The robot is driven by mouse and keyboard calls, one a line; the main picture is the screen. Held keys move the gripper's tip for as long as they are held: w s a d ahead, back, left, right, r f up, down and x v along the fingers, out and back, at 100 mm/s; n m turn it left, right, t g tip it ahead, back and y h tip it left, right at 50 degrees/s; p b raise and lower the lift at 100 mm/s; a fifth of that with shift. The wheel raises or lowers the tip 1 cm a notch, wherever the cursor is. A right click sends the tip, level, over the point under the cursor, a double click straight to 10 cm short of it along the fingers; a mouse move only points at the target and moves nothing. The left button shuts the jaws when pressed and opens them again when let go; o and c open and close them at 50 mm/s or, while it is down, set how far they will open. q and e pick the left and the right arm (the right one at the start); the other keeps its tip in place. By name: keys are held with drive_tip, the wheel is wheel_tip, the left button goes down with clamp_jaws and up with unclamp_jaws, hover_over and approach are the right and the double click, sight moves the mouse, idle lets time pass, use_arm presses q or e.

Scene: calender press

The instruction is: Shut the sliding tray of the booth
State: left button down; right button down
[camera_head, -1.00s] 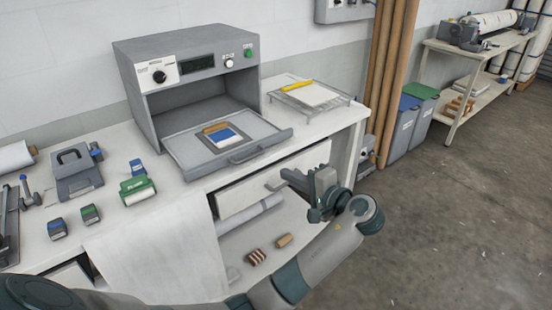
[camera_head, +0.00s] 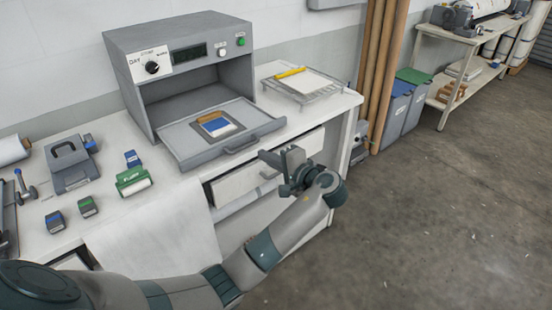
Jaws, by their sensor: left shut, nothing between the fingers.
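The grey booth (camera_head: 190,62) stands on the bench, with a dial, a display and buttons on its top front. Its sliding tray (camera_head: 190,155) is pulled out toward me, with a handle (camera_head: 241,144) on its front edge. On the tray lies a dark plate (camera_head: 222,133) bearing a blue-and-white piece and a tan block. My left gripper (camera_head: 266,158) is shut and empty, just in front of and slightly below the tray's right front corner, beside the handle. I cannot tell whether it touches anything. My right gripper is not in view.
A wire rack (camera_head: 318,92) with a white sheet and yellow strip sits right of the booth. Stamps and a green roller tool (camera_head: 133,181) lie to the left. A bench drawer (camera_head: 240,190) is below the tray. Bins (camera_head: 405,105) and open floor lie to the right.

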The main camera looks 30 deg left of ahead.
sight(232, 133)
use_arm(q)
drive_tip(key=p+x, duration=0.1)
drive_tip(key=x, duration=0.4)
drive_tip(key=shift+a+r+p, duration=0.1)
drive_tip(key=shift+a+p, duration=0.15)
drive_tip(key=shift+p, duration=0.1)
drive_tip(key=shift+w+a+f, duration=0.25)
drive_tip(key=shift+w+a, duration=0.05)
drive_tip(key=shift+a, duration=0.3)
drive_tip(key=x, duration=0.3)
drive_tip(key=r+b+x, duration=0.1)
drive_tip(key=x, duration=0.3)
drive_tip(key=r+b+x, duration=0.1)
drive_tip(key=x, duration=0.3)
drive_tip(key=shift+w+a, duration=0.25)
drive_tip(key=shift+a, duration=0.1)
drive_tip(key=shift+w+a+r, duration=0.1)
drive_tip(key=shift+a+r, duration=0.05)
drive_tip(key=shift+a, duration=0.15)
